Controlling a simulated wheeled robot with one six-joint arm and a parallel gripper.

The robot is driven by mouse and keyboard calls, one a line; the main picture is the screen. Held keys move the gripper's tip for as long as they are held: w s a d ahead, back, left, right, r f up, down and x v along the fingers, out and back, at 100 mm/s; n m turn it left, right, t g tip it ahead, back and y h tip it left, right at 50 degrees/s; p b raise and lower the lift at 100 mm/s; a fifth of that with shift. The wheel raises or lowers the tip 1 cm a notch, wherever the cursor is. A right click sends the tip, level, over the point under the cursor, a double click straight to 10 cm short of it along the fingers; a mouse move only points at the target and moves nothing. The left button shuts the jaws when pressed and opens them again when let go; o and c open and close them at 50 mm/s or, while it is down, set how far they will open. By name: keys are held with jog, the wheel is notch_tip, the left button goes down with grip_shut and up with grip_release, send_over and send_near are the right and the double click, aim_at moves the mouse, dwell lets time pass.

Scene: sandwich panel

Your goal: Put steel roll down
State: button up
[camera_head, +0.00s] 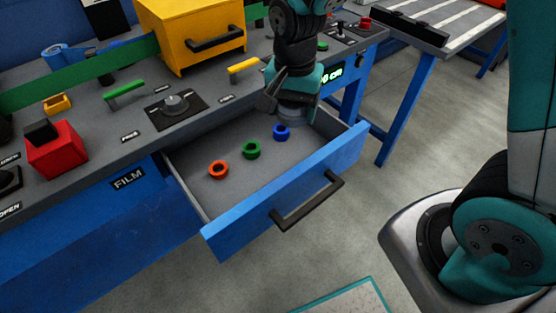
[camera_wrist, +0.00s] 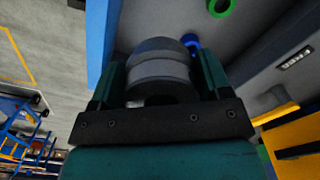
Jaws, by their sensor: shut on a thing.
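A grey steel roll (camera_wrist: 160,66) sits between the two teal fingers of my gripper (camera_wrist: 160,82) in the wrist view. My gripper (camera_head: 292,92) is shut on it, over the far right end of the open drawer (camera_head: 236,229). The roll's lower part is hard to make out in the head view, so I cannot tell whether it touches the drawer floor. Inside the drawer lie an orange ring-shaped roll (camera_head: 218,169), a green one (camera_head: 251,150) and a blue one (camera_head: 281,132), in a line leading toward my gripper.
The blue drawer front has a black handle (camera_head: 307,203). The grey worktop holds a yellow box (camera_head: 200,35), a knob (camera_head: 176,104), a green handle (camera_head: 124,91), a yellow handle (camera_head: 243,67) and a red block (camera_head: 57,150). A second table (camera_head: 440,22) stands at the right.

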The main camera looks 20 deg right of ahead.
aim_at(289, 167)
notch_tip(289, 167, down, 16)
jog(key=shift+f+b, duration=0.1)
jog(key=shift+b, duration=0.7)
jog(key=shift+f, duration=0.15)
jog(key=o, duration=1.1)
notch_tip(289, 167, up, 12)
jog(key=p, duration=0.1)
jog(key=s+a+r+n+y, duration=0.2)
jog(key=s+r+n, duration=0.5)
jog(key=s+r, duration=0.1)
jog(key=s+a+r+n+y, duration=0.2)
jog(key=s+r+n, duration=0.5)
jog(key=s+r, duration=0.1)
jog(key=shift+s+a+r+n, duration=0.2)
jog(key=shift+s+r+n, duration=0.2)
jog(key=shift+s, duration=0.4)
